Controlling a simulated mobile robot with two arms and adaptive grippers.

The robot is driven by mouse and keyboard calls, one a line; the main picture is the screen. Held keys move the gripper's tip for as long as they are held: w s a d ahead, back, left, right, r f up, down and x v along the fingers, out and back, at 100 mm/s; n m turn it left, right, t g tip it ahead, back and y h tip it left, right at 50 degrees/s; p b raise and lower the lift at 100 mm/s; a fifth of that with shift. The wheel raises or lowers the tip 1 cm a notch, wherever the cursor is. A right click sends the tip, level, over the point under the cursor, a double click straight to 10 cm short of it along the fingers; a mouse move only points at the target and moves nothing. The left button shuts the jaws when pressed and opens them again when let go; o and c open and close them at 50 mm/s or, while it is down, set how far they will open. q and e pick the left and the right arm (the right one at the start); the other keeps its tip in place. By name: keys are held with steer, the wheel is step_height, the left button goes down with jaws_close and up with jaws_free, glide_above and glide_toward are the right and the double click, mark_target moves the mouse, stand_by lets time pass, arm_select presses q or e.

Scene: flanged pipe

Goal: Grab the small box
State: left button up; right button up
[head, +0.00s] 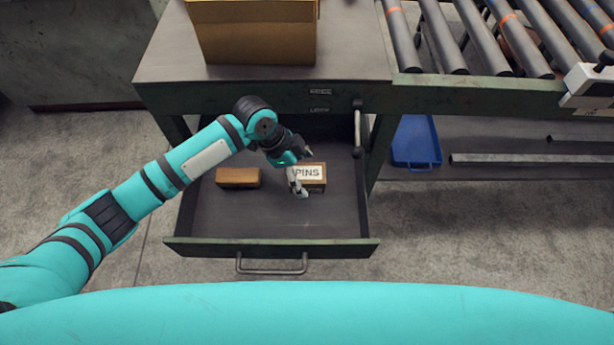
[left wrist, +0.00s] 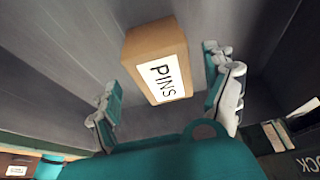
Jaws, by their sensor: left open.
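A small brown box with a white label reading PINS (head: 312,174) lies in the open drawer (head: 300,226), right of its middle. My left gripper (head: 302,172) is at the box in the head view, partly covering its left side. In the left wrist view the box (left wrist: 158,62) shows between and beyond the two open fingers of the gripper (left wrist: 170,100). The fingers are apart and nothing is clasped. Whether a finger touches the box cannot be told. My right gripper is not in view.
A second brown block (head: 238,178) lies left in the drawer. A large cardboard box (head: 254,32) stands on the bench above. A lever handle (head: 357,132) is by the drawer's right side. A blue tray (head: 416,142) and roller conveyor (head: 490,40) are to the right.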

mark_target(303, 173)
arm_select(q)
steer(key=x, duration=0.3)
steer(key=shift+w+d+f, duration=0.15)
steer(key=shift+f, duration=0.1)
steer(key=shift+r, duration=0.1)
steer(key=c, duration=1.5)
